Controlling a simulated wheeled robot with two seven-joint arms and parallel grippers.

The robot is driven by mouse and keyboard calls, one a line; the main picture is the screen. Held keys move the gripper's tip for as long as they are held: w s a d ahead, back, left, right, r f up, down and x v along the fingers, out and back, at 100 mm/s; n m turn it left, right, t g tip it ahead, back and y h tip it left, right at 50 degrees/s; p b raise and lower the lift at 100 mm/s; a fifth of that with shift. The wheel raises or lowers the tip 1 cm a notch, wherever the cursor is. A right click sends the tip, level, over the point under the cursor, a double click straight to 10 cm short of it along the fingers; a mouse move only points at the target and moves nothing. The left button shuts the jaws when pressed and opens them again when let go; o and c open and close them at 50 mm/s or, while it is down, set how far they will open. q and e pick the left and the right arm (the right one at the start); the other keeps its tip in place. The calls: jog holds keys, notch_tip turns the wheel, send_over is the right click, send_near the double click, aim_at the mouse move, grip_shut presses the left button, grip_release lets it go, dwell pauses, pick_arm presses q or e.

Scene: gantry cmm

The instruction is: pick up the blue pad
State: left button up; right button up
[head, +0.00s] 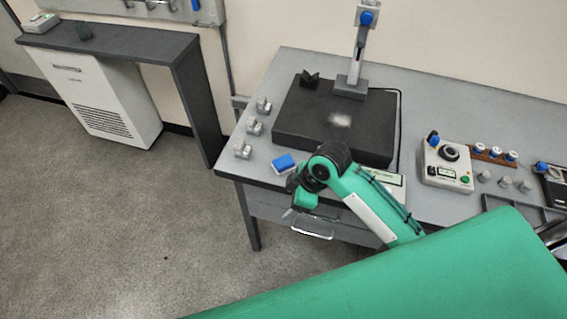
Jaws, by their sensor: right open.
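The blue pad (283,162) is a small blue block with a pale edge. It lies flat on the grey bench top near the front left edge, in front of the dark plate. My right gripper (294,213) hangs at the bench's front edge, just below and right of the pad in the picture. It is open and apart from the pad. Its fingers are small and partly hidden by its own wrist. My left gripper is out of view.
A dark plate (290,125) with an upright probe column (357,55) fills the bench behind the pad. Several small metal fixtures (242,150) stand left of it. A control box (446,165) is at the right. Open floor lies left of the bench.

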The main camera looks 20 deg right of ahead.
jog(key=w+r+n, duration=0.1)
jog(key=w, duration=0.1)
jog(key=w+d+r+n+g, duration=0.1)
jog(key=w+r, duration=0.1)
jog(key=w, duration=0.1)
jog(key=w+d+r+n, duration=0.1)
jog(key=w+n, duration=0.1)
jog(key=shift+w+r+g, duration=0.25)
jog(key=shift+w+g, duration=0.05)
jog(key=shift+w, duration=0.1)
jog(key=w+d+r+n+g, duration=0.1)
jog(key=w+d+r+n, duration=0.2)
jog(key=w+d+r, duration=0.4)
jog(key=p, duration=0.2)
send_over(282, 162)
jog(key=d, duration=0.2)
notch_tip(282, 162, down, 7)
jog(key=shift+w+d+f, duration=0.1)
jog(key=shift+w, duration=0.05)
jog(key=p+x, duration=0.1)
jog(key=x, duration=0.3)
jog(key=shift+f+p, duration=0.35)
jog(key=shift+a+f, duration=0.25)
jog(key=shift+f, duration=0.05)
jog(key=c, duration=1.2)
jog(key=shift+o, duration=0.2)
jog(key=shift+w+r, duration=0.1)
notch_tip(282, 162, up, 20)
jog(key=b, duration=0.3)
jog(key=shift+b, duration=0.3)
